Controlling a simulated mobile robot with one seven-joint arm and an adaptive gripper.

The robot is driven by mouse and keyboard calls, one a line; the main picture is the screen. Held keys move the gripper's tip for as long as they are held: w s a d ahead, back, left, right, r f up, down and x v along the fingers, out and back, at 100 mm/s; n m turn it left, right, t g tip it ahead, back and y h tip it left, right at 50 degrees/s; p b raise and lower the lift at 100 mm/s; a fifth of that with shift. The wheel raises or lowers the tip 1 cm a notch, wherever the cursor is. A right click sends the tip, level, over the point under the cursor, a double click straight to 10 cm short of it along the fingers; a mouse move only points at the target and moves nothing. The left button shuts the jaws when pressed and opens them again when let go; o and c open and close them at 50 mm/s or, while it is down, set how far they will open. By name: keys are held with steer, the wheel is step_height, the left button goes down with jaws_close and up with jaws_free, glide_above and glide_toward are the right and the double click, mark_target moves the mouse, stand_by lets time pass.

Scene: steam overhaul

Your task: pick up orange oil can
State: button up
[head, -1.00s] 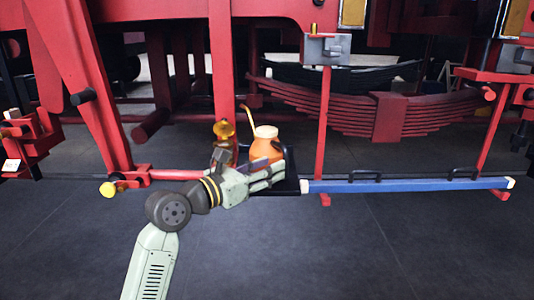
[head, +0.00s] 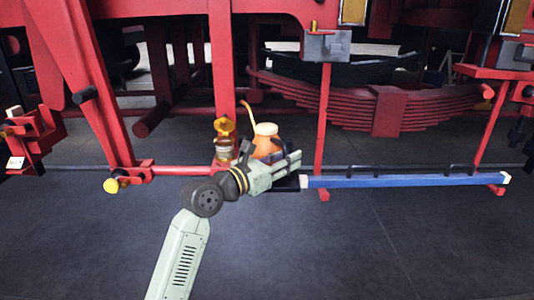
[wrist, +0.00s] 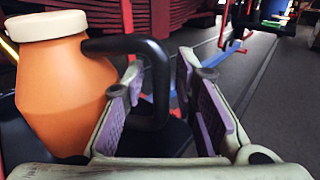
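The orange oil can (head: 267,147) stands upright on a dark tray or shelf, with a cream lid and a thin yellow-orange spout rising to the left. In the wrist view the can (wrist: 62,95) fills the left side, and its black handle (wrist: 158,85) bends out to the right and down. My gripper (wrist: 165,72) is open, with purple pads; the handle's upright part shows between the two fingers, with a gap on the right. I cannot tell whether the left finger touches it. In the head view my gripper (head: 290,162) is in front and right of the can, hiding its lower part.
A brass, amber-topped vessel (head: 224,148) stands just left of the can. A blue bar (head: 400,181) with black handles extends right of the tray. A red post (head: 324,120) and red frame beams (head: 110,115) stand around. The dark floor in front is clear.

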jaws_close()
steer(key=shift+r, duration=0.1)
stand_by(0.5)
